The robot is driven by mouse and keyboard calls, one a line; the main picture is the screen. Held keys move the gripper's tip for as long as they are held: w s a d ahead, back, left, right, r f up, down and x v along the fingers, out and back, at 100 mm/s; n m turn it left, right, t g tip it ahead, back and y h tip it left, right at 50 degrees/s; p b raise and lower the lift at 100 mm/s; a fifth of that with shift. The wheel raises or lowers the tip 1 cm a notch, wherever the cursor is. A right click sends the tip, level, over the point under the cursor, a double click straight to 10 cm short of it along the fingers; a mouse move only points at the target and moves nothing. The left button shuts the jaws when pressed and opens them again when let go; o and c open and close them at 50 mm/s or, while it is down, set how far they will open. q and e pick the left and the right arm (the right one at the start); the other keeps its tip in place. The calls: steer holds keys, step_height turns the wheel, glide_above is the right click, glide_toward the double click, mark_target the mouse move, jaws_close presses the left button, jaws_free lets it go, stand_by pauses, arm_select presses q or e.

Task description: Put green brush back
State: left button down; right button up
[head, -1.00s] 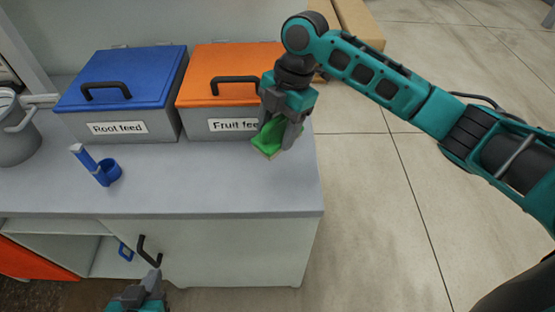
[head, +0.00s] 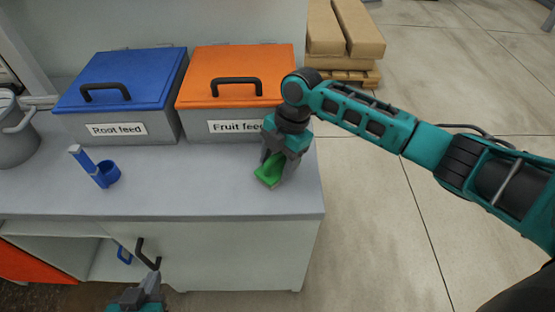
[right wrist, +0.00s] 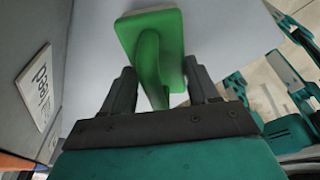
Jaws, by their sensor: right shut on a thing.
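The green brush (head: 270,173) is at the right end of the grey counter, in front of the orange-lidded bin. My right gripper (head: 280,160) is shut on it from above. In the right wrist view the brush (right wrist: 152,38) shows its green back and arched handle, with the handle between the two fingers (right wrist: 160,88). I cannot tell whether the brush touches the counter. My left gripper (head: 145,290) is low at the bottom edge of the head view, in front of the cabinet, and its jaw opening is unclear.
The blue-lidded Root feed bin (head: 125,80) and the orange-lidded Fruit feed bin (head: 230,75) stand behind. A grey pot (head: 12,135) is at far left. The counter's middle is clear.

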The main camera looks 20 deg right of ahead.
steer(key=o, duration=1.1)
steer(key=shift+f, duration=0.1)
steer(key=p+v, duration=0.1)
steer(key=v, duration=1.1)
steer(key=shift+r, duration=0.2)
steer(key=shift+s+f, duration=0.1)
